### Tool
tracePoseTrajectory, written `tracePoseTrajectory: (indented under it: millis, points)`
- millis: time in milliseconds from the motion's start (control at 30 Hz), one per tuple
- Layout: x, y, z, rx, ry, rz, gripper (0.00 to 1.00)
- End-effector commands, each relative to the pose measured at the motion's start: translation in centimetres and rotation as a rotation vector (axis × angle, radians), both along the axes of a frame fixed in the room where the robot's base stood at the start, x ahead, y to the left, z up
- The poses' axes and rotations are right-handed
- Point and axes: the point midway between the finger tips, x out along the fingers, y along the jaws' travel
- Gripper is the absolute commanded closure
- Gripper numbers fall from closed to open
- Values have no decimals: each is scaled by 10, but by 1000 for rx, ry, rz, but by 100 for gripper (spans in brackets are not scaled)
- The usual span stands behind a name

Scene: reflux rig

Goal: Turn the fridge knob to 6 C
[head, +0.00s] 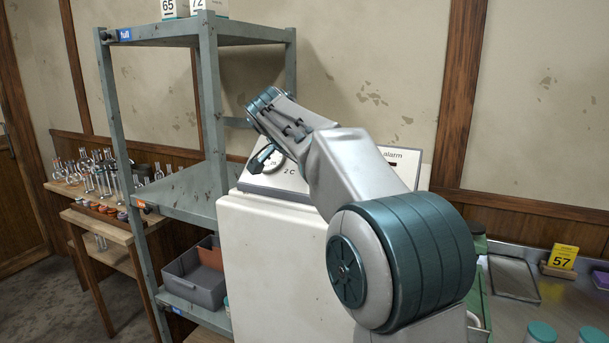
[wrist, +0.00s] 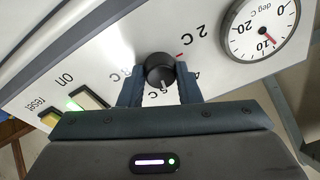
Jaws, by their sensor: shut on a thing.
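The fridge knob (wrist: 159,70) is a round black knob with a white pointer mark, on the fridge's pale sloping panel. My gripper (wrist: 159,88) is shut on it, one dark finger on each side. In the wrist view the panel lettering is upside down. The pointer mark faces the bottom of the picture, toward a label partly hidden by my gripper. A "2 C" label and a short red mark lie up and right of the knob. Another label on the left is partly covered. In the head view my arm hides the knob above the white fridge (head: 262,265).
A round gauge (wrist: 264,28) in deg C, with a red needle near 10, is right of the knob. A lit green "on" switch (wrist: 88,99) and yellow "reset" button (wrist: 50,119) are left. A grey shelf rack (head: 212,110) stands close beside the fridge.

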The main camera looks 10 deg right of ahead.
Motion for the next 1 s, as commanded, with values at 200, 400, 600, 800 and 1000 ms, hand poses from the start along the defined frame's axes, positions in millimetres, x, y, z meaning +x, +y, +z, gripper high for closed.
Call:
tracePoseTrajectory:
  millis: [200,400,600,800,1000]
  points:
    - [1,3,-1,85,-66,-118,92]
    - [1,3,1,139,-104,-197,92]
    - [2,3,1,167,-126,-238,92]
    - [1,3,2,176,-132,-252,92]
    - [1,3,2,177,-133,-252,92]
